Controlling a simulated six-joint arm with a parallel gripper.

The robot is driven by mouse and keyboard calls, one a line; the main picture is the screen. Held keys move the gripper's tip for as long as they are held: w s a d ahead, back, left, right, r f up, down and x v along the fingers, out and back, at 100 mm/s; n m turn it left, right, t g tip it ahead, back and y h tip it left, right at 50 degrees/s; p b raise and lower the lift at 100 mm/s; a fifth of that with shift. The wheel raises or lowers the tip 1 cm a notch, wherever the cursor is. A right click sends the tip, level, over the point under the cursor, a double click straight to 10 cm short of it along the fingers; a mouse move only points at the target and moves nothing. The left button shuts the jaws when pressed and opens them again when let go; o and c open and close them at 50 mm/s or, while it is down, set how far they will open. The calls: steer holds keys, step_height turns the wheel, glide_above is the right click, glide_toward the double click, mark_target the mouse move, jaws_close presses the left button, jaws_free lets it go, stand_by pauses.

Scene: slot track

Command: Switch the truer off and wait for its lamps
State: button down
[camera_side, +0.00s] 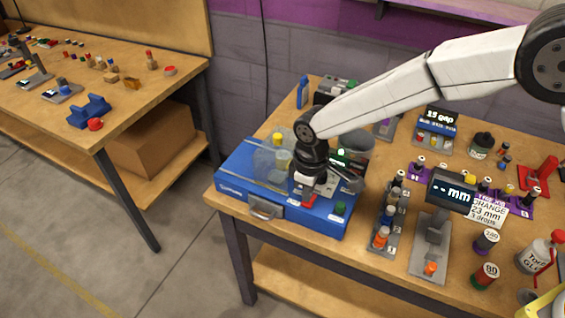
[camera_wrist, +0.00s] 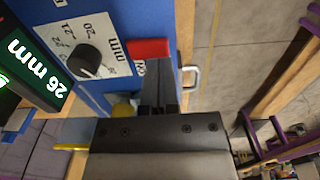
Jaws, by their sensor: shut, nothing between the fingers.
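The truer is a blue box (camera_side: 240,185) at the near left corner of the bench, with clear round covers on top. My gripper (camera_side: 306,192) is over its front right part, fingers shut and empty. In the wrist view the shut fingers (camera_wrist: 160,85) end beside a red switch (camera_wrist: 150,48); I cannot tell whether they touch it. The red switch also shows below my gripper in the side view (camera_side: 308,200). A black dial (camera_wrist: 84,62) sits on a marked white plate. The lit display (camera_wrist: 35,75) reads 26 mm. A green knob (camera_side: 340,208) is at the front right. I cannot make out lamps clearly.
A grey stand with a screen (camera_side: 452,193) reading "-- mm" and a rack of small pegs (camera_side: 388,225) stand right of the truer. A "15 gap" display (camera_side: 436,120) is behind. A metal handle (camera_side: 266,209) sticks out at the front. Floor is clear to the left.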

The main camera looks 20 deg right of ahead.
steer(key=shift+f, duration=0.9)
stand_by(0.8)
steer(key=shift+r, duration=3.55)
steer(key=s+d+r+m+t, duration=0.1)
steer(key=s+d+r+m, duration=0.1)
steer(key=d, duration=0.6)
steer(key=s+d+r+m, duration=0.1)
steer(key=s+d+m, duration=0.2)
steer(key=d, duration=0.5)
steer(key=s+d+m+t, duration=0.1)
steer(key=s+d+m, duration=0.3)
steer(key=s+d, duration=0.7)
steer(key=shift+t, duration=0.3)
